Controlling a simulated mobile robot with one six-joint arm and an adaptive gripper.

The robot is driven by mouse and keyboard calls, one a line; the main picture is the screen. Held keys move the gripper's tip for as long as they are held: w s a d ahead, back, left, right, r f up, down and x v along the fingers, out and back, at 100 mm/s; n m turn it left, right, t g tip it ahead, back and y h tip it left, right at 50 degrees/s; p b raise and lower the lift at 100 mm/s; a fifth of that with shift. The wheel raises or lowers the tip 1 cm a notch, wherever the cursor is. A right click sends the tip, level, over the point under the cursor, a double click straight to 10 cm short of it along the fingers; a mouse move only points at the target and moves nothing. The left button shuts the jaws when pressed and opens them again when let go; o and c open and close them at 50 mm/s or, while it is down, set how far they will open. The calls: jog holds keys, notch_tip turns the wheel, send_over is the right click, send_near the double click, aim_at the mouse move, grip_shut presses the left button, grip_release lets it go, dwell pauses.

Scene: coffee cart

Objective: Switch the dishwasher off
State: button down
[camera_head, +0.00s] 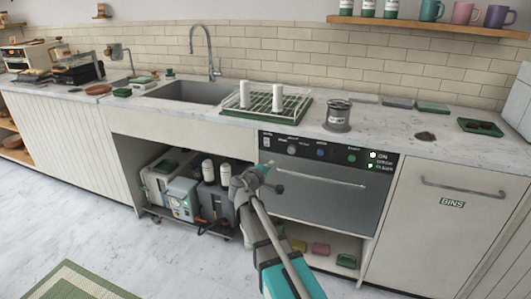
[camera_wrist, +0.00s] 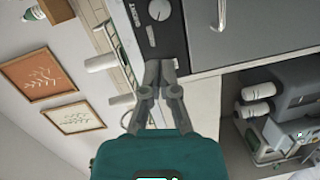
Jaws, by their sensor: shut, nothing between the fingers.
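The under-counter dishwasher (camera_head: 318,200) has a grey door with a bar handle (camera_head: 335,180) and a dark control panel (camera_head: 335,153) above it. The panel has a small pale switch at its left end, a dial (camera_head: 291,149), a blue button (camera_head: 320,152), a green button (camera_head: 352,158) and a lit display (camera_head: 380,163) that seems to read ON. My gripper (camera_head: 271,166) is shut and empty in front of the panel's left end. In the wrist view, the closed fingertips (camera_wrist: 160,66) point toward the panel's end, close to a dial (camera_wrist: 158,10); contact cannot be told.
A dish rack (camera_head: 290,105) with white cups and a metal canister (camera_head: 338,117) stand on the counter above. An open bay with a cart of bottles and boxes (camera_head: 180,195) is left of the dishwasher. The BINS door (camera_head: 440,225) is at right.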

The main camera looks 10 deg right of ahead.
aim_at(267, 139)
jog(key=w+a+f+n+t+y+b, duration=0.1)
jog(key=w+a+n+t+b, duration=0.2)
jog(key=a, duration=0.3)
jog(key=shift+w+f+n+t+b, duration=0.25)
jog(key=shift+w+n+t+b, duration=0.15)
jog(key=shift+w+n+b, duration=0.3)
jog(key=p+x, duration=0.1)
jog(key=x, duration=1.2)
jog(key=shift+w+d+p, duration=0.1)
jog(key=shift+w+p, duration=0.2)
jog(key=shift+w, duration=0.1)
jog(key=shift+w+d, duration=0.15)
jog(key=shift+w, duration=0.1)
jog(key=shift+s, duration=0.1)
